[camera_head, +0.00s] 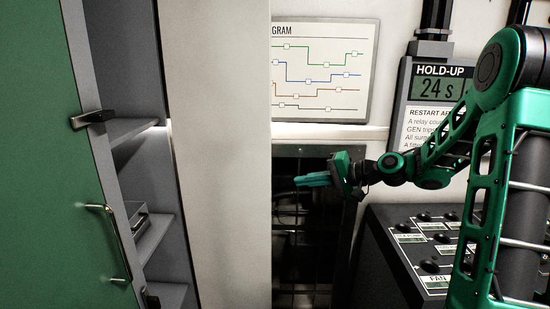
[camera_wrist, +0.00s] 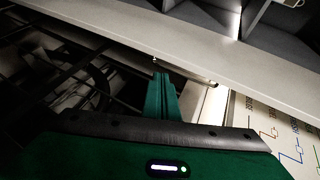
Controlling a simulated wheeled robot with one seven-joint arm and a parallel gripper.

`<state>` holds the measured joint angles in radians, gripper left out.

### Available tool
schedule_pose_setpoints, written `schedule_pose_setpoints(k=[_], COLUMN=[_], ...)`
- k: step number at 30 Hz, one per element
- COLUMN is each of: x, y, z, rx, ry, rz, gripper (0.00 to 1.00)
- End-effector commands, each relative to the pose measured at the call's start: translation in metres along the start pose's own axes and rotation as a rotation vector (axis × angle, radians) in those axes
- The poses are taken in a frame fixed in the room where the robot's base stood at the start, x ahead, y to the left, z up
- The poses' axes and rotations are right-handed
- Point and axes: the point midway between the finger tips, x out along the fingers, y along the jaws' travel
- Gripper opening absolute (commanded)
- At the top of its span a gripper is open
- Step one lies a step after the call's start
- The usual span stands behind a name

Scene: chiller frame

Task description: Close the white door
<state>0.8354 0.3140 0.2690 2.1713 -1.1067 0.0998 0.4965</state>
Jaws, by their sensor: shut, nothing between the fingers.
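The white door (camera_head: 220,150) appears to be the tall, pale panel left of centre in the head view. It stands swung out, with its right edge in front of a dark opening (camera_head: 300,245). In the wrist view, a pale panel that looks like the same door (camera_wrist: 120,35) runs diagonally across the top. My gripper (camera_head: 298,181) is shut and empty, just right of the door's edge in the head view. Its fingertips (camera_wrist: 161,76) point toward the panel's near edge in the wrist view. Contact cannot be told.
A green door (camera_head: 40,160) with a metal handle (camera_head: 110,240) stands open at left beside grey shelves (camera_head: 155,240). A diagram board (camera_head: 325,70) and a hold-up display (camera_head: 440,88) hang behind. A button console (camera_head: 430,250) stands at lower right, below my arm.

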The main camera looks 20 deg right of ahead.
Motion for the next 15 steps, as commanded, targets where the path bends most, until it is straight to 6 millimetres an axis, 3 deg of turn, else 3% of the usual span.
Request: schedule_pose_setpoints(k=[3,6,11,15], x=[-0.006,-0.013,-0.017,-0.004], y=[-0.027,-0.045,-0.057,-0.063], z=[-0.027,-0.041,-0.05,-0.051], rx=[0.09,0.138,0.17,0.17], ry=[0.031,0.046,0.052,0.05], rz=[-0.181,-0.284,-0.351,-0.355], gripper=[0.0,0.0,0.0,0.0])
